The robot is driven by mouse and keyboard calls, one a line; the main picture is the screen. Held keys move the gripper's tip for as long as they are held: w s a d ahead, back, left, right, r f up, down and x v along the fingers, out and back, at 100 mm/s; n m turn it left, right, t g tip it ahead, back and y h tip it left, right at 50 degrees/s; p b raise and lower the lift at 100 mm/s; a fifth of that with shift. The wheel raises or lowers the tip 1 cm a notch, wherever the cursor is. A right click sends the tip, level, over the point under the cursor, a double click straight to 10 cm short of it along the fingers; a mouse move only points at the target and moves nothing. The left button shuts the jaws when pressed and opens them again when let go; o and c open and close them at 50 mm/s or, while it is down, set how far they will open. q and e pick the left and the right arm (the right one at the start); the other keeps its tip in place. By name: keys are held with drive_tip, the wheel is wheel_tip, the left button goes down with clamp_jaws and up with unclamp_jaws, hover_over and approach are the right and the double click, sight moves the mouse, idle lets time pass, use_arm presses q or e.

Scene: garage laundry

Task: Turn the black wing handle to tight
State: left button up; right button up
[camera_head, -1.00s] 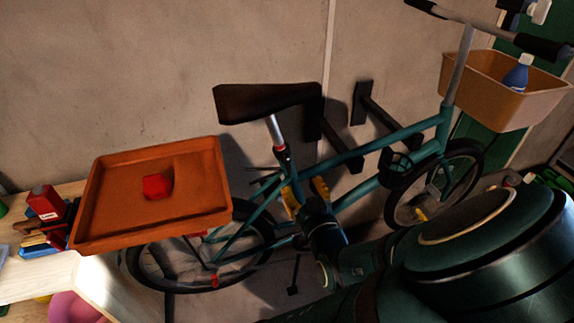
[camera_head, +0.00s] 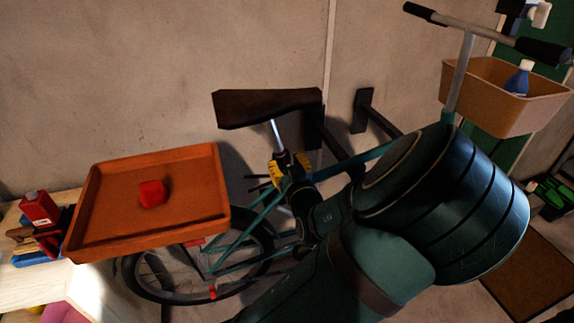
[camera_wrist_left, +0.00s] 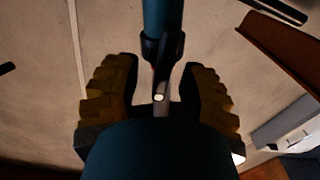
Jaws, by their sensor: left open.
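My left gripper (camera_head: 290,163) is open at the bicycle's seat post, just below the brown saddle (camera_head: 268,106). In the left wrist view, its two yellow ridged fingers (camera_wrist_left: 160,88) stand apart on either side of a black clamp piece (camera_wrist_left: 163,48), which appears to be the wing handle. A narrow part with a pale tip points down from this piece, between the fingers. The teal frame tube (camera_wrist_left: 162,14) runs up behind it. I see a gap on both sides, so no grip shows. In the head view the gripper mostly hides the handle.
An orange tray (camera_head: 100,236) with a red block (camera_head: 152,193) sits at the left, over the rear wheel. A tan basket (camera_head: 480,105) holding a blue bottle (camera_head: 518,78) is at the upper right. Dark wall brackets (camera_head: 364,110) stand behind the bike.

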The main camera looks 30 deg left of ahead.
use_arm(q)
clamp_jaws()
